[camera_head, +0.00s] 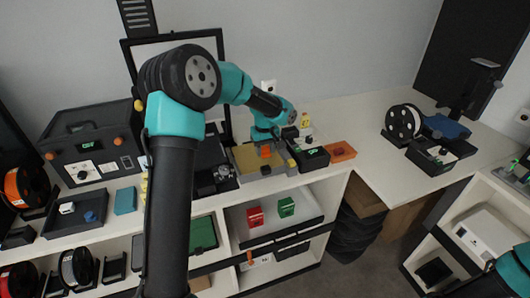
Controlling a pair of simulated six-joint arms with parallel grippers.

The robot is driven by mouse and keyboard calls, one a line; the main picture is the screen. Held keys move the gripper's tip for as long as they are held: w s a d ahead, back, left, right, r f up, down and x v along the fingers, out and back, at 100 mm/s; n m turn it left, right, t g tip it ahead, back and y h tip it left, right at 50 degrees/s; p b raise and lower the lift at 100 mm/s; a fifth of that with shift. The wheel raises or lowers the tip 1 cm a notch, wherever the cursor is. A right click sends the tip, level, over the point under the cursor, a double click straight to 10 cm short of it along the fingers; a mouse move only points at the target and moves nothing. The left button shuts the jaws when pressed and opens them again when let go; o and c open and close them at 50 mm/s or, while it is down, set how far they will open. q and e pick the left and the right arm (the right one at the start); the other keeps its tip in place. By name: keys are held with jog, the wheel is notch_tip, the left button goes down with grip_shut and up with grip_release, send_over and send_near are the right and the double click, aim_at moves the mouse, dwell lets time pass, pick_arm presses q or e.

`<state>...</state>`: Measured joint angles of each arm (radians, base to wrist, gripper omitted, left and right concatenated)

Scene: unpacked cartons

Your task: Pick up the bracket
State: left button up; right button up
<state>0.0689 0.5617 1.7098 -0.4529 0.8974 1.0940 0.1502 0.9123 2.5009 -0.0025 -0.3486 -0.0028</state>
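My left gripper (268,143) is small in the view, over the back counter near a yellow-tan block (250,158). Whether its fingers are open or shut is too small to tell. A small orange piece (265,151) shows right at its lower end; I cannot tell if the gripper touches it. A flat orange part (340,152) lies to the right, apart from the gripper. I cannot tell which piece is the bracket. Part of my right arm shows at the bottom right corner; its gripper is out of view.
A black tray with green parts (308,156) stands right of the gripper. A black case (93,140) and a dark tray (76,213) stand on the left. Red (255,217) and green boxes (286,207) sit on the shelf below. The right-hand counter (365,125) has free room.

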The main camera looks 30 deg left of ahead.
aim_at(265, 148)
pick_arm(q)
jog(key=c, duration=0.5)
jog(key=shift+r, duration=0.1)
jog(key=shift+r, duration=1.8)
jog(key=s+d+r, duration=0.1)
jog(key=s+d, duration=0.7)
jog(key=s, duration=0.5)
jog(key=shift+s, duration=0.35)
jog(key=shift+d+r, duration=0.1)
